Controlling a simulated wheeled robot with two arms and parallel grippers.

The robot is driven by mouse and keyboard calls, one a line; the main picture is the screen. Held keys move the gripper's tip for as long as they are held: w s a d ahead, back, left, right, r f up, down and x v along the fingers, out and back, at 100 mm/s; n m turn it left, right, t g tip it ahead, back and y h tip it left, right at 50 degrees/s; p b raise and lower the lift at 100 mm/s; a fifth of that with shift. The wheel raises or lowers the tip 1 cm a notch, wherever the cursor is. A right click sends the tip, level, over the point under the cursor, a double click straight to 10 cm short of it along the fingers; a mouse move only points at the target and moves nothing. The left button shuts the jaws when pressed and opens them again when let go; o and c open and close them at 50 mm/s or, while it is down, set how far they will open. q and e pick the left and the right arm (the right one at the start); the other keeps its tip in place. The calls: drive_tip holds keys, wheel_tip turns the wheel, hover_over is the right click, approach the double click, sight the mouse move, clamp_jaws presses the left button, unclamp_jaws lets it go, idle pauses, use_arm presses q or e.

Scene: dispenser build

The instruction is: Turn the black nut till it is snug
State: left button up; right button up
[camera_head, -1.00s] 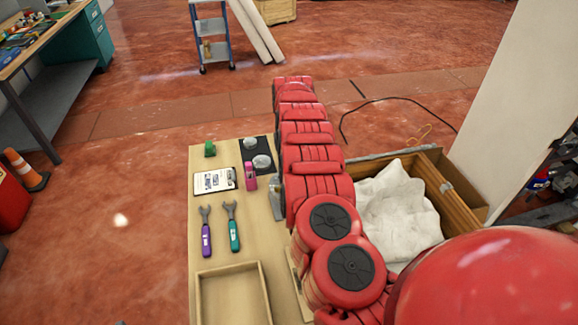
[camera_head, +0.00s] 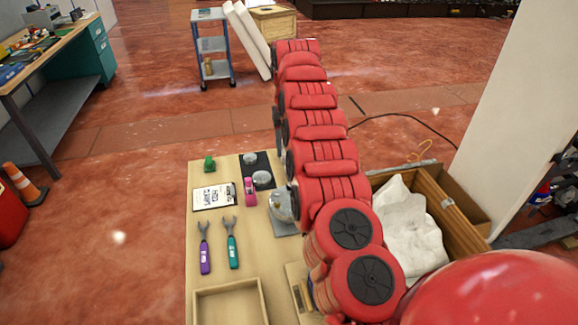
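No black nut can be made out; my red arm covers the right part of the work board. A round metal part on a grey base (camera_head: 281,206) shows just left of my arm, partly hidden by it. A black mat (camera_head: 268,157) holds round metal pieces. A purple-handled wrench (camera_head: 205,252) and a teal-handled wrench (camera_head: 232,248) lie apart on the board. My red arm comes in from the lower right and reaches up the picture. Dark grey parts beside its far end may belong to my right gripper, but its fingers cannot be seen. My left gripper is out of view.
A clipboard (camera_head: 214,197), a pink item (camera_head: 250,191) and a green item (camera_head: 209,163) lie on the board. A shallow wooden tray (camera_head: 260,300) is at its front. A wooden crate (camera_head: 446,205) with white cloth (camera_head: 405,222) stands right. Red floor beyond is largely clear.

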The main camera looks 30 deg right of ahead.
wheel_tip(320, 180, up, 4)
drive_tip(key=shift+r+p, duration=0.25)
drive_tip(key=shift+p, duration=0.95)
drive_tip(key=shift+r, duration=0.1)
